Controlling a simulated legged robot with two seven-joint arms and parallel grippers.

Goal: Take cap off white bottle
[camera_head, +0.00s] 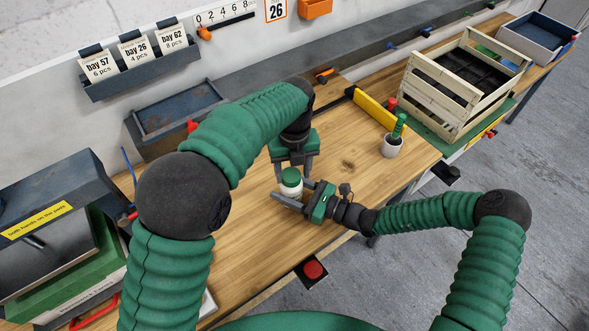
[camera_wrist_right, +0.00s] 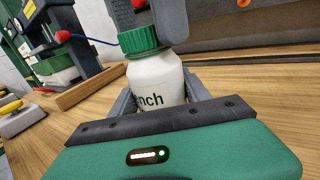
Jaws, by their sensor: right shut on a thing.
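The white bottle (camera_head: 291,192) stands upright over the wooden bench, with a ribbed green cap (camera_head: 291,176) on its top. In the right wrist view the bottle (camera_wrist_right: 157,80) shows dark lettering, and the cap (camera_wrist_right: 139,39) sits on its neck. My right gripper (camera_head: 291,194) comes from the right and is shut on the bottle's body below the cap. My left gripper (camera_head: 294,171) points down at the cap from behind, its fingers apart. Its fingers also show beside and behind the cap in the right wrist view. Whether they touch the cap is hard to tell.
A white cup (camera_head: 391,149) with a green-handled item stands to the right, near a yellow bar (camera_head: 376,109). A wooden crate (camera_head: 429,80) is at the back right. A dark tray (camera_head: 174,108) lies behind my left arm.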

